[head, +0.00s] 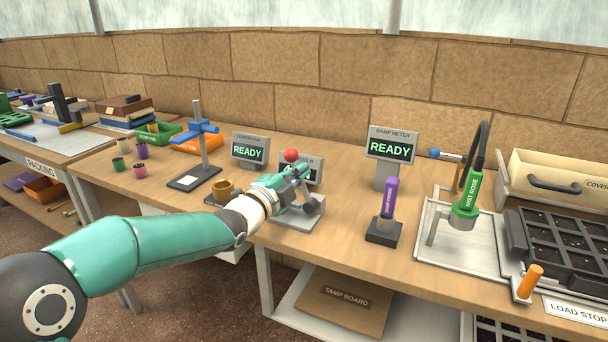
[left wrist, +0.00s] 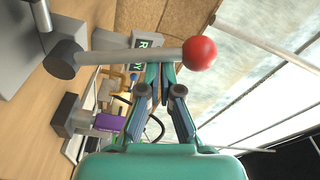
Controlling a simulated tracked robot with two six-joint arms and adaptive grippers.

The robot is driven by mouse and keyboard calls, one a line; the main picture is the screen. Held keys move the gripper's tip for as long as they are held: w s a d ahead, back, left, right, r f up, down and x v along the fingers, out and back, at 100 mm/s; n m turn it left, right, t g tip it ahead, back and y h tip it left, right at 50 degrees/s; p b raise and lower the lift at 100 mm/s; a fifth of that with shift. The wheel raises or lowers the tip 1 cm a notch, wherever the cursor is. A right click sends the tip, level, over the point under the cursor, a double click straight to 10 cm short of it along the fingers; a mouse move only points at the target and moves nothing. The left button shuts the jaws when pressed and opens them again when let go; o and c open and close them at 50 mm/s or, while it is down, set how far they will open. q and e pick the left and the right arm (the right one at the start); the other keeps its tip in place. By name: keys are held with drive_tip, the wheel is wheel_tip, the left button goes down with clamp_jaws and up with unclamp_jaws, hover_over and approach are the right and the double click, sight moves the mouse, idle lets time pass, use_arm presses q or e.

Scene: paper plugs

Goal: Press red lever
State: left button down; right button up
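The red lever is a grey rod with a red ball (head: 291,155) on its end, mounted on a grey base (head: 297,219) on the bench. In the left wrist view the red ball (left wrist: 199,53) and the rod (left wrist: 130,56) cross just beyond my fingertips. My left gripper (head: 303,170) is at the lever, just below and right of the ball in the head view. Its fingers (left wrist: 160,76) are drawn together, with nothing seen between them. Whether they touch the rod cannot be told. My left arm hides part of the lever. My right gripper is out of view.
A display reading READY (head: 249,149) stands behind the lever, and another is mostly hidden by the gripper. The damp meter (head: 392,147) and a purple-handled tool (head: 389,198) stand to the right.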

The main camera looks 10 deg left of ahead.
use_arm(q)
drive_tip(key=shift+a, duration=0.2)
drive_tip(key=d+b, duration=0.3)
drive_tip(key=shift+w+d+r, duration=0.1)
drive_tip(key=shift+d+r, duration=0.1)
drive_tip(key=shift+r, duration=0.1)
drive_tip(key=v, duration=1)
drive_tip(key=shift+d+r+b, duration=0.35)
drive_tip(key=shift+d+b, duration=0.05)
